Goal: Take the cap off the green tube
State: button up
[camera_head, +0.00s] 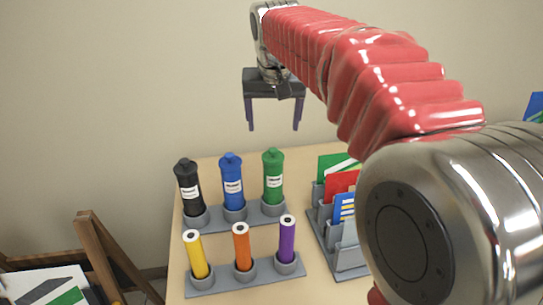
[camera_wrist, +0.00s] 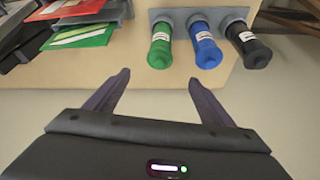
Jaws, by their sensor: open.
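The green tube (camera_head: 273,181) stands upright in the back grey rack (camera_head: 216,219), at its right end, with a green cap (camera_head: 272,154) on top. In the wrist view the green tube (camera_wrist: 160,48) is the left one of three, seen from above, just beyond the fingertips. My gripper (camera_head: 273,129) is open and empty, above and behind the back rack, fingers pointing down. In the wrist view my gripper (camera_wrist: 157,78) shows its two fingers wide apart, with nothing between them.
Blue (camera_head: 232,182) and black (camera_head: 188,188) tubes share the back rack. Yellow (camera_head: 195,254), orange (camera_head: 242,247) and purple (camera_head: 287,240) tubes stand in the front rack (camera_head: 225,285). A sorter with coloured cards (camera_head: 341,185) is at right. A wooden frame (camera_head: 115,250) stands left.

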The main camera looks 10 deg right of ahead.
send_over(273, 152)
jog(key=s, duration=0.2)
jog(key=f, duration=0.7)
jog(key=shift+a+f, duration=0.1)
jog(key=shift+a, duration=0.1)
jog(key=shift+x, duration=2.65)
jog(key=shift+c, duration=0.2)
jog(key=c, duration=1.1)
